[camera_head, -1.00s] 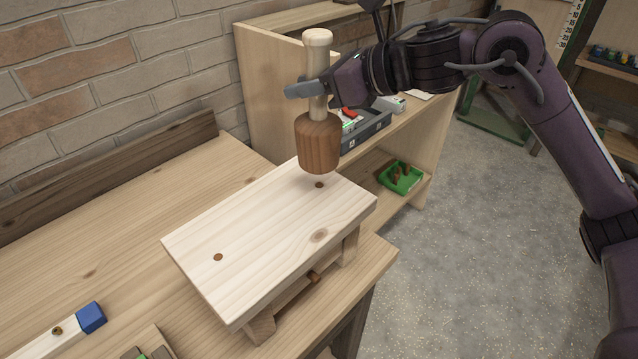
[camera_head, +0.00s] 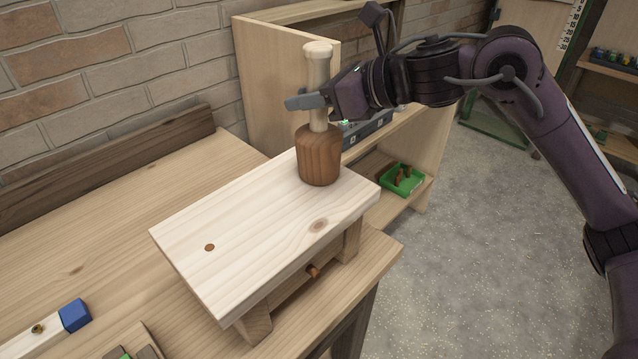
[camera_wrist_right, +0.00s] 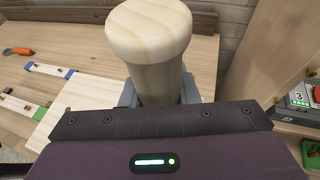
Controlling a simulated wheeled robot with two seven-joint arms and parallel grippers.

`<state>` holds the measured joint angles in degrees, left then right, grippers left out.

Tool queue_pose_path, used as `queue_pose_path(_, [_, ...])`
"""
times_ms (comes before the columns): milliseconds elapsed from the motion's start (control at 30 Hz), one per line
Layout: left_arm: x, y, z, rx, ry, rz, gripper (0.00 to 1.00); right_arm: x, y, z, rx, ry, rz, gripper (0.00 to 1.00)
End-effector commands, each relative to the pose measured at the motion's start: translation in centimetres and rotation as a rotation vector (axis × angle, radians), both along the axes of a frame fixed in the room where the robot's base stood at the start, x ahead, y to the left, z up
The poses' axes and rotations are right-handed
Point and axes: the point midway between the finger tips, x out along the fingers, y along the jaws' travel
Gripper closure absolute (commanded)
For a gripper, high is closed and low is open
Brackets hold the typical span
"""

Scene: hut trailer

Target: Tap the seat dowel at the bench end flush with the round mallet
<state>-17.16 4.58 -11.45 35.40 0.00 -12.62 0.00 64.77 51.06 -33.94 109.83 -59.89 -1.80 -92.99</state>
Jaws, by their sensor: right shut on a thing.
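My right gripper (camera_head: 318,98) is shut on the pale handle of the round mallet (camera_head: 319,158). The mallet is upright, with its dark wooden head down at the far end of the small bench (camera_head: 240,222). The head appears to touch the seat top and hides the dowel at that end. In the right wrist view, the handle's pale end (camera_wrist_right: 148,35) rises from the gripper. My left gripper is not in view.
The bench stands on a wooden worktop (camera_head: 120,225) near its right edge. A shelf unit (camera_head: 285,75) with a green tray (camera_head: 403,180) stands behind. A blue-ended strip (camera_head: 74,315) lies at the lower left. The worktop left of the bench is mostly clear.

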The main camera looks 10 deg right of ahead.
Motion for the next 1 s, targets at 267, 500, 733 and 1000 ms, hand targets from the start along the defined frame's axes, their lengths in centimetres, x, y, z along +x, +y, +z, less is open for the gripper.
queue_pose_path(267, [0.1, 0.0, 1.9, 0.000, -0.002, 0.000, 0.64, 0.1, -4.2, 3.7, 0.001, -0.004, -0.007, 1.00])
queue_pose_path(500, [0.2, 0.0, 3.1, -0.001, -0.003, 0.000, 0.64, 0.0, -7.4, 5.9, 0.000, -0.003, -0.002, 1.00])
queue_pose_path(733, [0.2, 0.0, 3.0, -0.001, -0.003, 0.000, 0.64, 0.0, -7.5, 5.9, 0.002, -0.004, 0.000, 1.00])
queue_pose_path(1000, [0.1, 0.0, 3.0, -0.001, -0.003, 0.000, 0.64, 0.0, -7.5, 5.9, 0.002, -0.004, 0.000, 1.00])
